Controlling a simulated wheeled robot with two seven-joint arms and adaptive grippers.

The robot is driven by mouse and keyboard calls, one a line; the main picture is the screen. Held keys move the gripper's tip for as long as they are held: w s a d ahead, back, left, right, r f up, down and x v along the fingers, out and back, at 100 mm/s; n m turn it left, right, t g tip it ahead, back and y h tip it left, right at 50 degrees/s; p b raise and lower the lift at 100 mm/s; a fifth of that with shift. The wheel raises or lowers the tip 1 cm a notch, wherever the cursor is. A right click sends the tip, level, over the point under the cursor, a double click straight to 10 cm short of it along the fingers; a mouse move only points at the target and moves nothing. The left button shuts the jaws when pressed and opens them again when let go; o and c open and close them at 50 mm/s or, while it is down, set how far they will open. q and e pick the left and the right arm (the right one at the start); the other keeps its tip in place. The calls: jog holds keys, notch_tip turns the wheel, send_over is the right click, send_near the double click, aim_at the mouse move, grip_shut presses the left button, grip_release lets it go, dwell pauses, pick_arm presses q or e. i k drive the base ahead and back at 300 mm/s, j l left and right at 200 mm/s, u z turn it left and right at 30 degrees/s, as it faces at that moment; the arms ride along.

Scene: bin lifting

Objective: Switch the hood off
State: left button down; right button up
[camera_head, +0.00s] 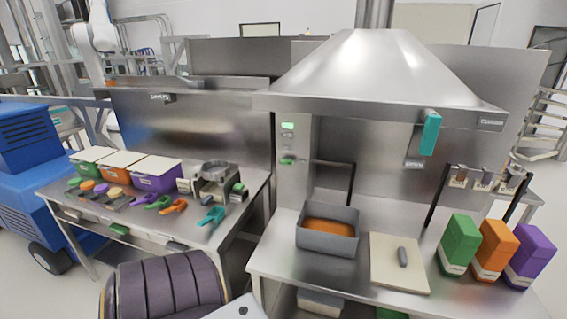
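The metal hood (375,65) hangs over the right-hand workbench, with a broad sloped canopy and a flat front rim. A teal handle (430,133) hangs down at the right part of its front rim. On the steel post under the hood's left end is a small lit green display (288,126). Below it on the same post is a small green control (287,161). The display text is too small to read. Neither of my grippers is in view.
The right workbench (285,262) holds a grey bin (326,243) with orange contents, a pale board (397,263), and green (459,245), orange (496,250) and purple (531,254) containers. The left bench holds lidded boxes (155,175) and scoops. A floor gap separates the benches.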

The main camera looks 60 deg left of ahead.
aim_at(287, 159)
jog(key=u, duration=1.8)
